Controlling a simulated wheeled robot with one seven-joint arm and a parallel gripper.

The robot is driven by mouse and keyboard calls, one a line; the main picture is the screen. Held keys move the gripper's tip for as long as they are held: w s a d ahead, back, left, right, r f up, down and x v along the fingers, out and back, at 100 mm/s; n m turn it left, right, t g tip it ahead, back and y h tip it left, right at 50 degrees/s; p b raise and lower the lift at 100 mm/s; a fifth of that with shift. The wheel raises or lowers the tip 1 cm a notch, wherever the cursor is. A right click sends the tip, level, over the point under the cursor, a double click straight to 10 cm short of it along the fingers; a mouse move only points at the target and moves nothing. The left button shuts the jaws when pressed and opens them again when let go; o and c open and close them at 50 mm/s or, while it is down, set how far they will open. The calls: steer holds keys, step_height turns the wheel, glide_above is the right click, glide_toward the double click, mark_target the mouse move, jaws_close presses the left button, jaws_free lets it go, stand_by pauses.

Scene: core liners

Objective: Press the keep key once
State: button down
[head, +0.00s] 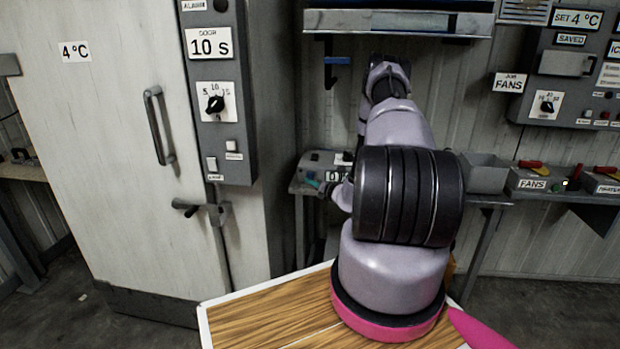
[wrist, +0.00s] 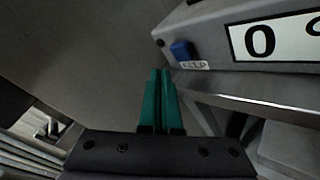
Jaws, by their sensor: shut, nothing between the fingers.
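The keep key is a small blue key (wrist: 182,50) on the front of a grey box (wrist: 215,30), above a label reading KEEP (wrist: 194,65). My gripper (wrist: 161,72) has two green fingers that are shut together and empty. In the wrist view its tips lie left of and below the key, and look apart from it. In the head view the green fingers of my gripper (head: 316,184) show at the left of the box (head: 318,157), which stands on a shelf. My arm hides part of that box, and I cannot make out the key there.
A white number display (wrist: 285,38) is right of the key. The shelf edge (wrist: 255,103) runs below the box. In the head view, a door-side panel (head: 222,150) stands left, a grey bin (head: 484,174) and a FANS box (head: 535,180) right.

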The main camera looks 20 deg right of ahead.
mark_target(307, 176)
steer(key=shift+w+d, duration=0.4)
steer(key=shift+w, duration=0.2)
steer(key=shift+w+d, duration=0.1)
stand_by(1.6)
steer(key=shift+w+d, duration=0.15)
steer(key=shift+w, duration=0.1)
steer(key=shift+w+d, duration=0.35)
steer(key=shift+w, duration=0.1)
stand_by(0.8)
stand_by(0.4)
steer(key=shift+s+a, duration=0.6)
steer(key=shift+s, duration=0.2)
steer(key=shift+s+a, duration=0.7)
steer(key=shift+s, duration=0.35)
steer(key=shift+s+a, duration=0.7)
steer(key=shift+s, duration=0.35)
